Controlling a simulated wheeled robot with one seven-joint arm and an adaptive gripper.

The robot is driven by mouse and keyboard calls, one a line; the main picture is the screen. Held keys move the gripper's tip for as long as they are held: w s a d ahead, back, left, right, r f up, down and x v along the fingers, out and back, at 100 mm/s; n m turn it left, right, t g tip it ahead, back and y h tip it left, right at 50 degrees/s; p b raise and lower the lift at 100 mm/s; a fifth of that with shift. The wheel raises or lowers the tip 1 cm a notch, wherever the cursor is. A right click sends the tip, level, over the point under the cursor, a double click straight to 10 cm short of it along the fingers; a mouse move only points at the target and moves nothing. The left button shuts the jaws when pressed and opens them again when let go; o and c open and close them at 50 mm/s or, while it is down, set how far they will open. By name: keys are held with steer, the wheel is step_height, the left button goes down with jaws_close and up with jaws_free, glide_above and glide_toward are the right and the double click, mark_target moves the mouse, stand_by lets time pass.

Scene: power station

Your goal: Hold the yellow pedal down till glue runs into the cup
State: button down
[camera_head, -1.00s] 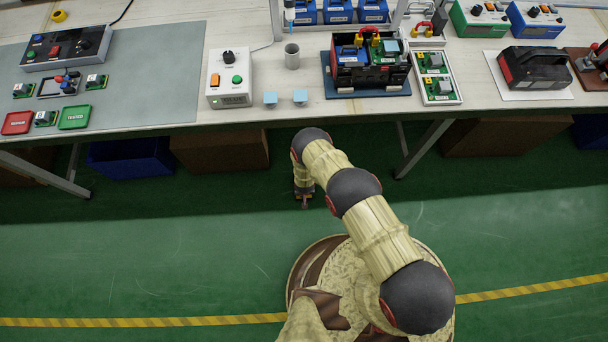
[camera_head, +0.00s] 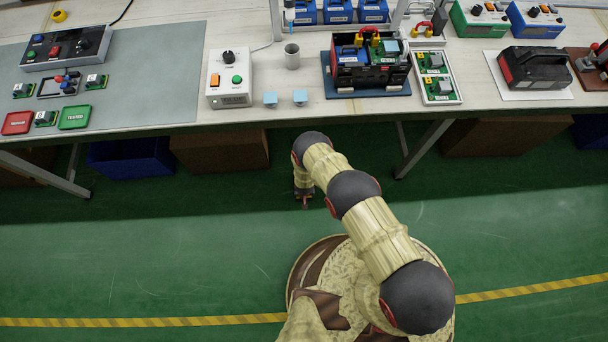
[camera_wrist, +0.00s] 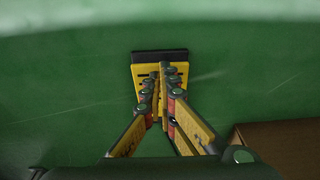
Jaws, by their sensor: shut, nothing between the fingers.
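The yellow pedal (camera_wrist: 138,76), with a black bar along its far edge, lies on the green floor in the wrist view. My gripper (camera_wrist: 161,76) is shut and empty, with its fingertips over the pedal's middle. I cannot tell whether they touch or press it. In the head view my gripper (camera_head: 305,203) points down in front of the bench, and I cannot make out the pedal there. The grey cup (camera_head: 292,57) stands upright on the bench below the dispenser nozzle (camera_head: 289,15). No glue stream is discernible, and the cup's inside is too small to read.
A blue bin (camera_head: 130,158) and a brown box (camera_head: 220,150) sit under the bench. The floor in front is clear.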

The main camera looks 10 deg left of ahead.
steer(key=shift+f, duration=1.05)
steer(key=shift+r, duration=0.1)
stand_by(1.7)
steer(key=shift+r+p, duration=2.85)
steer(key=shift+r, duration=1.15)
steer(key=shift+s+f, duration=0.1)
